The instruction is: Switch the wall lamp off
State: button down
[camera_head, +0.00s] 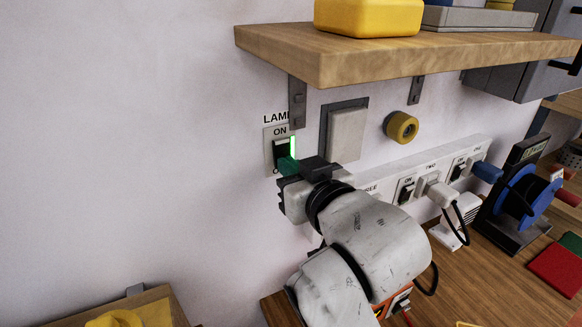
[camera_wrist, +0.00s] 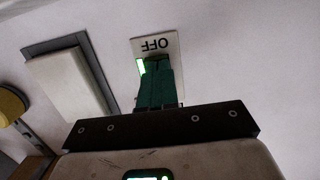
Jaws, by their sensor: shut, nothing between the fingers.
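The wall lamp switch (camera_head: 270,143) is a pale plate under a "LAMP" label, with "ON" at its top, a dark rocker and a lit green strip on its right side. My gripper (camera_head: 287,165) is shut and empty, with its teal fingertips in front of the rocker's lower part. In the wrist view the switch plate (camera_wrist: 172,46) shows "OFF" upside down, and my gripper's fingers (camera_wrist: 159,72) cover most of the rocker. I cannot tell whether the fingertips touch it. The lamp itself is not identifiable.
A wooden shelf (camera_head: 330,62) with a yellow container (camera_head: 368,17) juts out above the switch, on a dark bracket (camera_head: 297,102). A blank grey-framed panel (camera_head: 346,135), a yellow round knob (camera_head: 401,127) and a socket strip (camera_head: 470,152) are to the right. The wall to the left is bare.

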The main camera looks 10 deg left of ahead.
jog(key=shift+f, duration=0.1)
jog(key=t+b, duration=0.1)
jog(key=b, duration=0.1)
jog(key=t+y+b, duration=0.1)
jog(key=b, duration=0.2)
jog(key=shift+w+a, duration=0.1)
jog(key=shift+w, duration=0.3)
jog(key=shift+s+f, duration=0.1)
